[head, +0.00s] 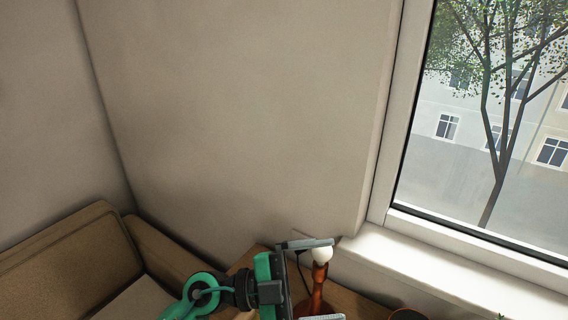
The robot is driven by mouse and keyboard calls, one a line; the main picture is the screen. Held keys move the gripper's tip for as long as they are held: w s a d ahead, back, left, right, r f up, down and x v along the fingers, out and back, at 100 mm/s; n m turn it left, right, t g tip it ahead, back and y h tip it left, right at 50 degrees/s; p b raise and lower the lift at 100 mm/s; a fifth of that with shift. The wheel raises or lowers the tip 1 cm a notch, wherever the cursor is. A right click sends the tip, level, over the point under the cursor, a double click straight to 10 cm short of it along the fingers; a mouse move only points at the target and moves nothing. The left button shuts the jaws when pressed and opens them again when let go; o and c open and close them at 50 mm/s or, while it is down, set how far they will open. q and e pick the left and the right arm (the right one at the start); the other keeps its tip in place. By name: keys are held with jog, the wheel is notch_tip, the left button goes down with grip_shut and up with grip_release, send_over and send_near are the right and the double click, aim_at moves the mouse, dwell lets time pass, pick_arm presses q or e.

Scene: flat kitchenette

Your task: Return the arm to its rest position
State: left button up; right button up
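My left gripper (336,279), green and dark grey, is at the bottom middle of the head view. Its arm comes in from the lower left. Its two grey fingers are spread wide apart, one above the other in the picture. A reddish-brown lamp (318,290) with a round white bulb (322,255) shows between the fingers. The upper finger passes just above the bulb. I cannot tell whether the lamp is truly between the fingers or behind them, nor whether they touch it. My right gripper is not in view.
The lamp is over a wooden surface (362,306) in the corner. A brown sofa (68,262) stands at the lower left. A window with a pale sill (430,262) is on the right. A dark round object (408,314) is cut off at the bottom edge. The wall above is bare.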

pick_arm(q)
jog(key=w+a+r+n+t+y, duration=0.1)
jog(key=w+a+n+t+y, duration=0.3)
jog(key=a+n+t, duration=0.5)
jog(key=w+a+r+n+t+y, duration=0.1)
jog(key=w+a+n+t+y, duration=0.35)
jog(key=n+t, duration=0.65)
jog(key=s+a+f+n+g+y, duration=0.25)
jog(key=a+f+n+y, duration=0.45)
jog(key=a+f+y, duration=0.65)
jog(key=s+a+f+m+g+h, duration=0.1)
jog(key=s+a+f+g+h, duration=0.1)
jog(key=s+f+g, duration=1.45)
jog(key=s+f+t, duration=0.1)
jog(key=s+f, duration=0.2)
jog(key=f, duration=1.4)
jog(key=s+f+t, duration=0.1)
jog(key=s+f, duration=0.1)
jog(key=f, duration=1.5)
jog(key=s+a+f+g, duration=0.1)
jog(key=s+a+f, duration=0.2)
jog(key=s+f, duration=1.5)
jog(key=shift+s+a+m+g, duration=0.15)
jog(key=shift+s+m+g, duration=0.15)
